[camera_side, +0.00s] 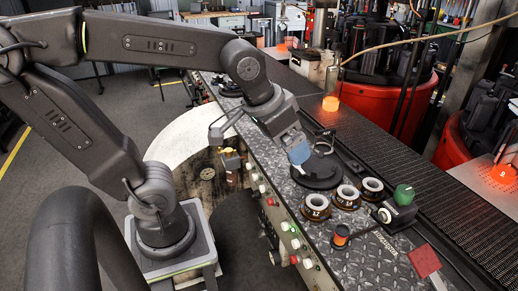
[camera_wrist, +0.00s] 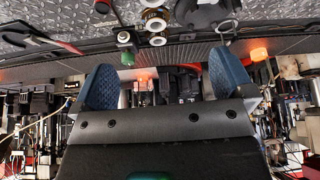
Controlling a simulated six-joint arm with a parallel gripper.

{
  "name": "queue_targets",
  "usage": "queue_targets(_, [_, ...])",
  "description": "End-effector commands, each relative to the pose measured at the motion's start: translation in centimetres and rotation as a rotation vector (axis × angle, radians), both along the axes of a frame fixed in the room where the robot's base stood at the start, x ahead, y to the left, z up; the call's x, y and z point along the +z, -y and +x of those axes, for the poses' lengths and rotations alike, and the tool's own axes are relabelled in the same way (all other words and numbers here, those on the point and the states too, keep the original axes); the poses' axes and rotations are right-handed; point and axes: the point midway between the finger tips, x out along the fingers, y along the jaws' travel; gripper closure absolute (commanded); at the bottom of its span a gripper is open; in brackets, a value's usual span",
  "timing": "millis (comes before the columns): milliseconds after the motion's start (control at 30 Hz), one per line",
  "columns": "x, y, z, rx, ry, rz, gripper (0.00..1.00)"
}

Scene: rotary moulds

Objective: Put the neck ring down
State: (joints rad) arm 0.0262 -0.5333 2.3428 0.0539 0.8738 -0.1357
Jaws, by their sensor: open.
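Several neck rings with pale metal centres and dark and brown rims sit on the diamond-plate bench in the side view: a front one (camera_side: 317,208), a middle one (camera_side: 347,196) and a rear one (camera_side: 372,188). I cannot tell which one the task means. They also show at the top of the wrist view, one of them clearly (camera_wrist: 155,23). My gripper (camera_side: 299,158) has blue fingers and is above the bench, by a black round plate (camera_side: 320,177), left of and behind the rings. In the wrist view my gripper (camera_wrist: 164,88) is open, with nothing held between its fingers.
A box with a green knob (camera_side: 402,203) stands right of the rings. A small orange-and-black spool (camera_side: 341,235) and a red pad (camera_side: 424,261) lie nearer the front. A dark conveyor (camera_side: 410,140) runs behind, carrying a glowing orange piece (camera_side: 331,103).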

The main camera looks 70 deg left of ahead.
Motion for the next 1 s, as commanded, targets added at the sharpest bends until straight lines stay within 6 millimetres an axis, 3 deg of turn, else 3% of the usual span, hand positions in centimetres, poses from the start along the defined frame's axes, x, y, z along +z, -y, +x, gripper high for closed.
queue_targets(100, [-0.6, 0.0, -3.2, -0.045, 0.021, 0.004, 0.0])
queue_targets(267, [-1.2, 0.1, -4.9, -0.078, 0.031, 0.008, 0.0])
queue_targets(1000, [-1.3, 0.1, -5.0, -0.083, 0.03, 0.009, 0.0])
